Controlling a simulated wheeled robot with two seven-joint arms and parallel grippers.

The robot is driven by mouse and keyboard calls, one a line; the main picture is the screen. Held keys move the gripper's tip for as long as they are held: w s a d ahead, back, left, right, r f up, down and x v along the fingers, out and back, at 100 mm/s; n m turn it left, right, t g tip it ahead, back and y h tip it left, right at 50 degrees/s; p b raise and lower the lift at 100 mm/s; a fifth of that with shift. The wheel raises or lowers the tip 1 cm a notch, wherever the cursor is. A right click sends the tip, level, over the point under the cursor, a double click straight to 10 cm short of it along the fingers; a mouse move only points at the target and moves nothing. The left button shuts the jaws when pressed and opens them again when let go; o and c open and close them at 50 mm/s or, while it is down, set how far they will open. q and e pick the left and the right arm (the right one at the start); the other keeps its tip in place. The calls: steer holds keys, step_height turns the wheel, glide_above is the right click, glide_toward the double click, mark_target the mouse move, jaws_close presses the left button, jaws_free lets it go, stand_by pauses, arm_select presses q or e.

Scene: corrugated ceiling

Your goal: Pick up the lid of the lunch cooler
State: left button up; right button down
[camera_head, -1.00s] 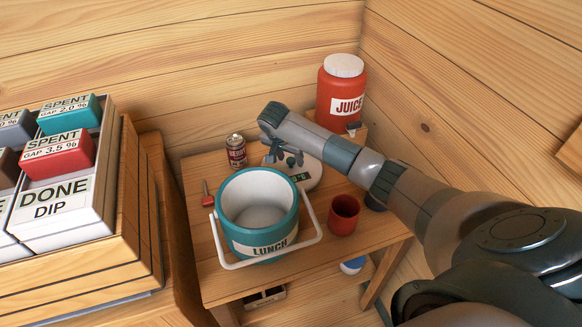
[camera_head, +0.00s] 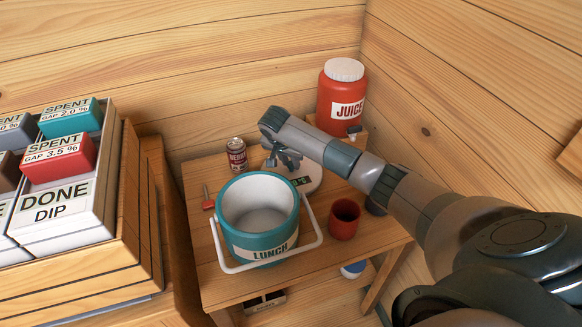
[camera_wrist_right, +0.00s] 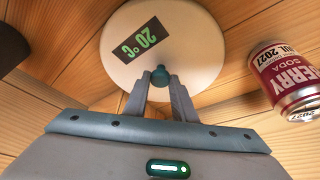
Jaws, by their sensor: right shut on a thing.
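The teal lunch cooler (camera_head: 262,252) stands open on the small wooden table, its white inside bare and its white handle folded down at the front. Its round white lid (camera_head: 307,172) lies behind it on the table, partly hidden by my right gripper (camera_head: 284,160). My right gripper (camera_wrist_right: 160,84) is shut on that knob. I cannot tell whether the lid is clear of the table. My left gripper is not in view.
A soda can (camera_head: 236,154) stands left of the lid. A red cup (camera_head: 344,219) is right of the cooler, and a red juice jug (camera_head: 341,97) stands behind. A small red-handled tool (camera_head: 208,200) lies at the left. A box rack (camera_head: 60,225) fills the left.

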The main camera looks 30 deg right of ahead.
steer(key=shift+r, duration=0.15)
step_height(320, 180, up, 7)
steer(key=b, duration=0.2)
steer(key=shift+w+r+b, duration=0.1)
steer(key=shift+r+b, duration=0.1)
steer(key=shift+b, duration=0.2)
step_height(320, 180, up, 9)
steer(key=b, duration=0.2)
glide_above(290, 164)
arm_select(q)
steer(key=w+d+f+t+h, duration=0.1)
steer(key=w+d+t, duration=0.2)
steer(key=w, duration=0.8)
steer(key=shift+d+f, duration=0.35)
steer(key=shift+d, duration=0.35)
arm_select(e)
steer(key=shift+s+r, duration=0.2)
steer(key=shift+r, duration=0.45)
steer(key=shift+a, duration=0.1)
